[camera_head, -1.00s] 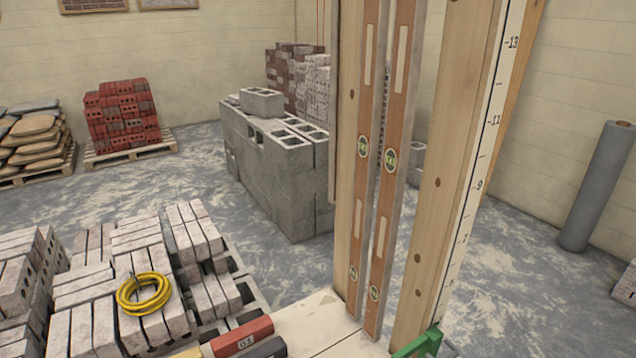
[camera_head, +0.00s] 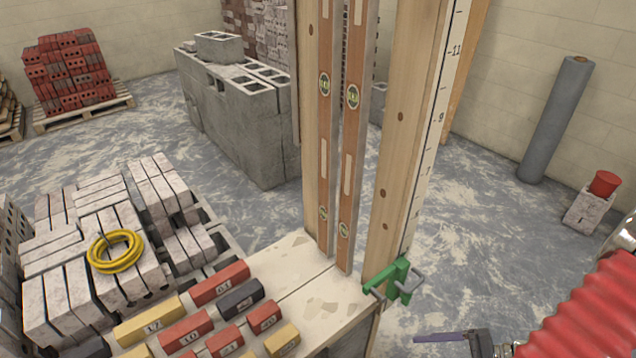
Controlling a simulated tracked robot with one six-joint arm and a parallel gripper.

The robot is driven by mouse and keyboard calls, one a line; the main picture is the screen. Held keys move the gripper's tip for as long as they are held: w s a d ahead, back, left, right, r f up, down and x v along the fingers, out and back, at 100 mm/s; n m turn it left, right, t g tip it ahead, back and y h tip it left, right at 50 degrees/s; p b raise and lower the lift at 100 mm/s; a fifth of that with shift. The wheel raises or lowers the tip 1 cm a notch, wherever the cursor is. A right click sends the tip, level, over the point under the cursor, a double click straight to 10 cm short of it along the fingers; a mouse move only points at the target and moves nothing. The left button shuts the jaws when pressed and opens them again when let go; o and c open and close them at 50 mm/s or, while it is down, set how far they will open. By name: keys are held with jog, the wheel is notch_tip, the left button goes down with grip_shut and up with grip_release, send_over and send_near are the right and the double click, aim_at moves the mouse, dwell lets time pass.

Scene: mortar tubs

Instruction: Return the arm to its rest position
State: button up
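My arm, with a red ribbed sleeve, comes in at the lower right of the head view. My gripper (camera_head: 455,342) is at its end, at the bottom edge of the picture. One dark purplish finger shows, pointing left, and the rest is cut off by the frame. I cannot tell whether it is open or shut. It appears to the right of the wooden bench (camera_head: 325,300), below the green clamp (camera_head: 398,278). No held object shows.
Numbered coloured blocks (camera_head: 218,284) lie on the bench. Tall spirit levels (camera_head: 352,130) and a marked timber post (camera_head: 405,130) stand at its right end. Stacked bricks with a yellow hose coil (camera_head: 116,250) are at left. A grey roll (camera_head: 556,120) stands at right.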

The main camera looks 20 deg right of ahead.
jog(key=w+a+r+n+g+h, duration=0.3)
jog(key=a+r+n+h, duration=0.15)
jog(key=r, duration=0.55)
jog(key=w+a+r+n+g+h, duration=0.3)
jog(key=w+r+n+h, duration=0.15)
jog(key=r, duration=0.55)
jog(key=a+r+n+t+h, duration=0.1)
jog(key=a+r+n+t, duration=0.3)
jog(key=a+r, duration=0.9)
jog(key=a+n, duration=0.1)
jog(key=n, duration=0.1)
jog(key=shift+w+a+r+n+t+h, duration=0.15)
jog(key=shift+w+a+n+t+h, duration=0.1)
jog(key=shift+w+n+t+h, duration=0.15)
jog(key=shift+d, duration=0.1)
